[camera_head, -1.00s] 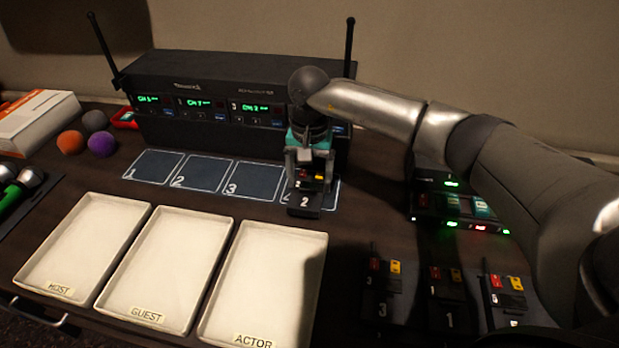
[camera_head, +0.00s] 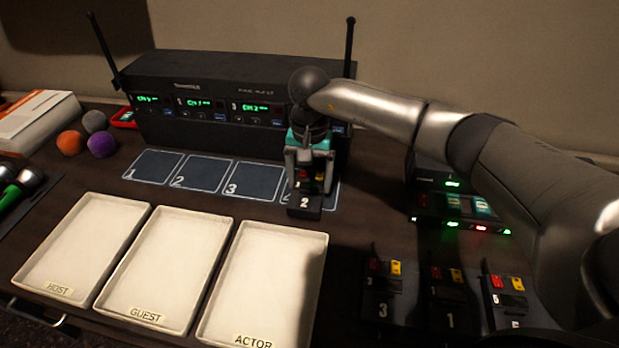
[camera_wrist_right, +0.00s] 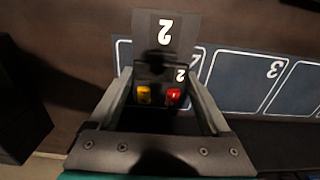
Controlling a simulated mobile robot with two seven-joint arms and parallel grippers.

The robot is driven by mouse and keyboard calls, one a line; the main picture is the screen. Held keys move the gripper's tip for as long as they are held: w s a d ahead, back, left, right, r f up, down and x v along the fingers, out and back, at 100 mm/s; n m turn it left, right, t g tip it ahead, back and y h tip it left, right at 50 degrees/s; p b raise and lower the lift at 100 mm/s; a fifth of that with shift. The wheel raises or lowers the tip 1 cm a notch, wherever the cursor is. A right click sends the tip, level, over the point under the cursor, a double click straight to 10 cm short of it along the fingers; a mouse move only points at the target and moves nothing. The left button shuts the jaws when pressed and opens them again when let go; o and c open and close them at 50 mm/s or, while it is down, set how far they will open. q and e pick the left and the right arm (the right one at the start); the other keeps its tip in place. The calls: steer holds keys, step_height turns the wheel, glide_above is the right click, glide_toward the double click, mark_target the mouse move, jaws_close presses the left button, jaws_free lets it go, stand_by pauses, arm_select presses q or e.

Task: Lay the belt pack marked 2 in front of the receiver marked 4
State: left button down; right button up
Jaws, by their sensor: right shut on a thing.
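The belt pack marked 2 (camera_head: 305,205) is black with a white 2, and also shows upside down in the right wrist view (camera_wrist_right: 166,30). My right gripper (camera_head: 310,172) is shut on it, with a finger on either side of its red and yellow parts in the right wrist view (camera_wrist_right: 160,92). The pack is over the outlined square at the right end of the row (camera_head: 329,194), covering most of it; I cannot tell whether it touches the desk. The receiver at the right end of the rack (camera_head: 340,130) is mostly hidden behind my gripper. My left gripper is out of view.
Squares 1, 2 and 3 (camera_head: 252,181) are empty. White trays HOST, GUEST and ACTOR (camera_head: 268,280) lie in front. Belt packs 3 (camera_head: 381,308), 1 (camera_head: 449,318) and another (camera_head: 505,300) stand front right. A lit charger (camera_head: 465,222) is under my arm. Antennas (camera_head: 348,45) rise from the rack.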

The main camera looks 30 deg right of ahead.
steer(key=shift+f+b, duration=0.45)
steer(key=shift+f, duration=0.1)
stand_by(0.4)
steer(key=o, duration=1.5)
steer(key=shift+c, duration=0.2)
steer(key=shift+r+p, duration=2.4)
steer(key=shift+r, duration=1.15)
